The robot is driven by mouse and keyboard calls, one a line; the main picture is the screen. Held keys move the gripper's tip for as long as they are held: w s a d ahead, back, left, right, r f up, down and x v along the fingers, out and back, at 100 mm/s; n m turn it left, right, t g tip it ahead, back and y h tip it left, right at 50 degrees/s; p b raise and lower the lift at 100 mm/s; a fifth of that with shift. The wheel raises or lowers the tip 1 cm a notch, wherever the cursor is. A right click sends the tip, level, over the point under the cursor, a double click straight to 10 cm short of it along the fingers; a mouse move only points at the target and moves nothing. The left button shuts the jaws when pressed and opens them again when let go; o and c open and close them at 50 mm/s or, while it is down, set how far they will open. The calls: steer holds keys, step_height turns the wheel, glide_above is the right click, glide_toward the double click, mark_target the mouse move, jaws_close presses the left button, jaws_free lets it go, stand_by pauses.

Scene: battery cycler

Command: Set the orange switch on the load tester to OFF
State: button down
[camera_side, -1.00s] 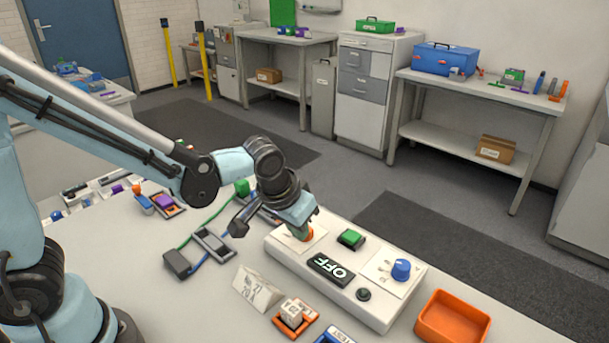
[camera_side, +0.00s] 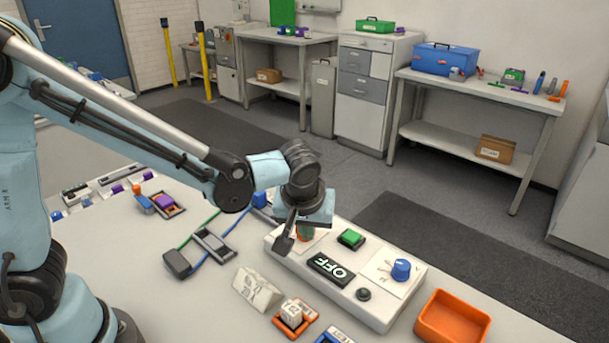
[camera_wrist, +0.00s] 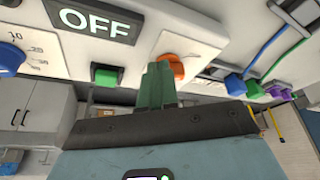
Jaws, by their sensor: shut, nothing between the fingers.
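The load tester (camera_side: 380,312) is a long white box on the table. Its orange switch (camera_wrist: 175,68) is a round knob on a white plate in the wrist view; in the side view my gripper mostly hides it. The black display (camera_side: 331,269) reads OFF, and it also shows in the wrist view (camera_wrist: 93,18). My gripper (camera_wrist: 158,68) is shut and empty, its green fingertips right beside the orange knob and overlapping its edge in the wrist view. I cannot tell whether they touch it.
A green button (camera_side: 351,237), a blue knob (camera_side: 401,270) and a small black button (camera_side: 363,294) are on the same tester. An orange tray (camera_side: 452,318) stands to its right. A tent card (camera_side: 258,288) and a framed block (camera_side: 294,315) lie in front.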

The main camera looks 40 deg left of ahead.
steer(key=shift+w+n, duration=0.1)
steer(key=shift+n, duration=0.2)
steer(key=shift+w+a, duration=0.4)
steer(key=shift+a, duration=0.4)
steer(key=shift+s+d, duration=0.4)
steer(key=s+d, duration=0.3)
steer(key=shift+s+r, duration=0.15)
steer(key=shift+r, duration=0.1)
steer(key=v, duration=0.9)
steer(key=shift+d+r, duration=0.2)
